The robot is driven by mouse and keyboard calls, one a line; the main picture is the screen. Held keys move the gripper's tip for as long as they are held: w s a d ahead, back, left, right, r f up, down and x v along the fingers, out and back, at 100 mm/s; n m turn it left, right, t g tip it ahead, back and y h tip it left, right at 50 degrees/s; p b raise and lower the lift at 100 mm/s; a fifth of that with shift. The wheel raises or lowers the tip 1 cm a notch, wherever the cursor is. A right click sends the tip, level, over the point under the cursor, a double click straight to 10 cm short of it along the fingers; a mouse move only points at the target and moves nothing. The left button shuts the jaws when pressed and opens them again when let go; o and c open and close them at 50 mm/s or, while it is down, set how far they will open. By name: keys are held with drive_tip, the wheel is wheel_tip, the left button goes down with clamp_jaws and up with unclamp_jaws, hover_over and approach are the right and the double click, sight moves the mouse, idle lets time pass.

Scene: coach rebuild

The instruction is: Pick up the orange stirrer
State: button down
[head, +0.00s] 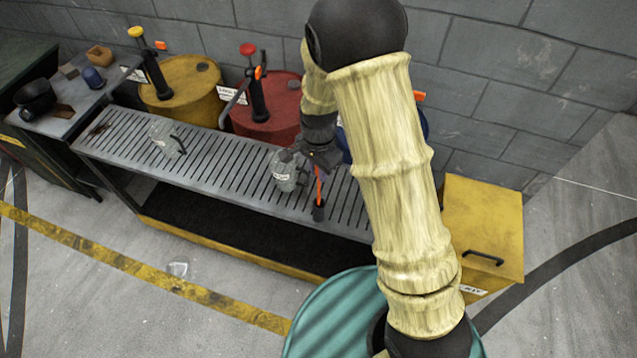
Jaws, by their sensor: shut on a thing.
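The orange stirrer (318,190) is a thin orange rod with a dark cylindrical end (318,211) at the bottom. It stands about upright at the front edge of the slatted grey bench (225,172). My gripper (317,165) is dark and is shut on the stirrer's upper end, pointing down from my arm. I cannot tell whether the dark end touches the bench. A clear jug (284,172) stands just left of my gripper, partly behind it.
A second clear jug (165,139) stands further left on the bench. Behind are a yellow drum (185,85) and a red drum (270,108) with hand pumps, and a mostly hidden blue drum (424,124). A yellow box (483,225) stands at right. The bench between the jugs is clear.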

wheel_tip(320, 180, up, 9)
drive_tip(key=shift+r+b, duration=0.15)
drive_tip(key=shift+b, duration=0.15)
idle(0.5)
